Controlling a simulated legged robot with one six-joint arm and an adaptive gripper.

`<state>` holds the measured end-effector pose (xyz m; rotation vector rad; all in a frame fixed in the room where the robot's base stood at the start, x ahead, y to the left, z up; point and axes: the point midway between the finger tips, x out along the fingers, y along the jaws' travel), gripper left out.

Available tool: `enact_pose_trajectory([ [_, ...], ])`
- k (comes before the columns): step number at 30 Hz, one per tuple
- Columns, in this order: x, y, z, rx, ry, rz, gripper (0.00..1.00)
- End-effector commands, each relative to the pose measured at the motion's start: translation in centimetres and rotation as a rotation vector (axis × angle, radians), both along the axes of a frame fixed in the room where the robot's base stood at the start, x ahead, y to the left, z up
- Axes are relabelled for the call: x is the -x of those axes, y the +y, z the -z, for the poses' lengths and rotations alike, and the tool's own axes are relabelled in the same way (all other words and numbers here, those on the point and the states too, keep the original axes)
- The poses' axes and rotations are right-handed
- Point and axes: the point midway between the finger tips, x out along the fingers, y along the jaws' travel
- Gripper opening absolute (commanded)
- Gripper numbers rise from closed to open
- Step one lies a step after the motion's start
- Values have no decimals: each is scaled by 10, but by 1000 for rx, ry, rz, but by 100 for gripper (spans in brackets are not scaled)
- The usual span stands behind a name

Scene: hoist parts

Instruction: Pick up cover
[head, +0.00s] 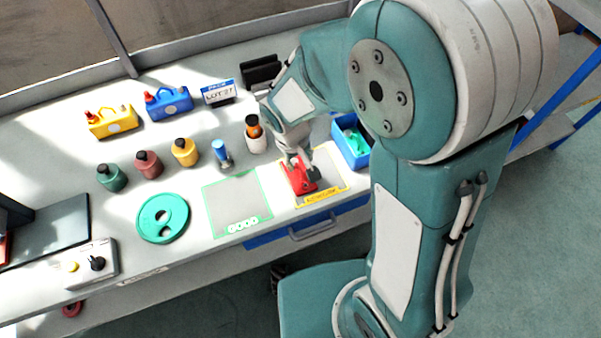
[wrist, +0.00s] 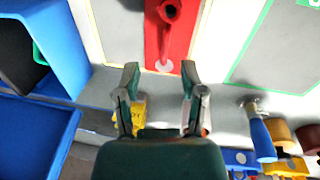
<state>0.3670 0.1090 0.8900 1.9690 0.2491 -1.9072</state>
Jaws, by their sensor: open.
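A red part (head: 299,182) lies on a yellow-edged mat (head: 328,183) at the front right of the table. It also shows at the top of the wrist view (wrist: 180,42), long and flat with a raised round piece. My gripper (head: 298,160) is open above the red part, partly covering it in the head view. In the wrist view, my gripper's two fingertips (wrist: 160,72) are apart, near the red part's lower end, with nothing held between them. A flat green disc (head: 163,218) with holes lies at the table's front left. I cannot tell for sure which is the cover.
A blue bin (head: 343,147) stands right of the red part. A green-outlined grey mat (head: 237,207) is empty to its left. Several bottles (head: 185,152) stand behind, with yellow (head: 110,121) and blue (head: 168,103) holders. A control box (head: 92,263) sits front left.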

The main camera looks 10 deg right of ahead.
Motion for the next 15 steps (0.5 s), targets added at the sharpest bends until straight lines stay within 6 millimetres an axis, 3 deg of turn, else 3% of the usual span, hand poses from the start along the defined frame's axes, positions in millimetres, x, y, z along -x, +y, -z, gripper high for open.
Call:
enact_pose_trajectory([
  [8,-8,-2,38,2,3,1,53],
  [15,-9,-5,45,-1,-1,1,53],
])
